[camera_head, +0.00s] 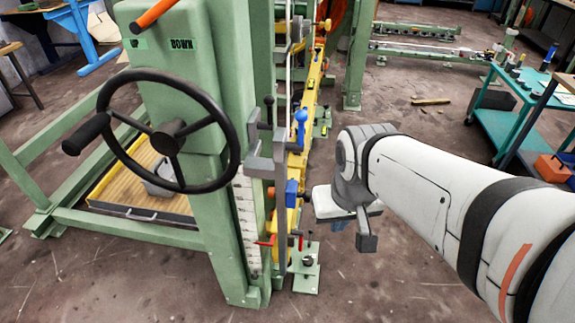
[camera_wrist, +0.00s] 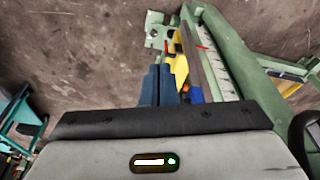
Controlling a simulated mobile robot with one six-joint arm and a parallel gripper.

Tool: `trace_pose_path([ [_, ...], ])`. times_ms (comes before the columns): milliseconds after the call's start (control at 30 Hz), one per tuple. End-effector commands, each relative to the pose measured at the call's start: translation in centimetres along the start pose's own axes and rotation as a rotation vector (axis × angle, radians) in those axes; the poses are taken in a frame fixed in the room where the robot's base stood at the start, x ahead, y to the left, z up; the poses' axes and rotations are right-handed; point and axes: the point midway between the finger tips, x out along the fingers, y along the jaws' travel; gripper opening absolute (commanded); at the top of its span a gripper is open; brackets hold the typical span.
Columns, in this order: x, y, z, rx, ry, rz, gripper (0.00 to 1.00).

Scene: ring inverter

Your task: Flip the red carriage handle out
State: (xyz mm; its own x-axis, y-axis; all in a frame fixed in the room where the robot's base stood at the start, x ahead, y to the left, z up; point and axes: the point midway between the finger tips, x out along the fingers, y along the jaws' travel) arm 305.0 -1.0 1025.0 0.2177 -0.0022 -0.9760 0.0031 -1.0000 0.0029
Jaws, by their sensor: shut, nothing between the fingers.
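A small red handle (camera_head: 266,241) sits low on the machine's grey carriage, beside the white scale on the green column. It lies roughly sideways and looks slim. In the wrist view a small red piece (camera_wrist: 203,47) shows on the machine, probably the same handle. My gripper (camera_wrist: 158,68) has its two blue fingers side by side, shut and empty.
The green column (camera_head: 190,60) carries a black handwheel (camera_head: 222,100). The yellow rail (camera_head: 311,90) with levers and a blue knob (camera_head: 301,115) runs behind the carriage. A teal cart (camera_head: 505,125) stands at the right.

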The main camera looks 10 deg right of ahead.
Motion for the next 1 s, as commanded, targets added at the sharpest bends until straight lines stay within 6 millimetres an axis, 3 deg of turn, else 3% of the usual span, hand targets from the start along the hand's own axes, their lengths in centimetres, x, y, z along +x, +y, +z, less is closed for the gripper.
trace_pose_path([
  [267,0.1,0.0,0.0,-0.001,0.001,0.002,0.00],
  [367,1.4,0.9,-0.3,-0.012,0.017,0.034,0.00],
  [433,3.4,1.7,-1.0,-0.042,0.048,0.086,0.00],
  [567,8.8,5.5,-3.4,-0.151,0.148,0.237,0.00],
  [700,15.2,8.7,-6.7,-0.366,0.279,0.367,0.00],
  [833,21.4,9.2,-8.8,-0.612,0.380,0.386,0.00],
  [1000,29.8,6.9,-8.7,-0.935,0.470,0.266,0.00],
])
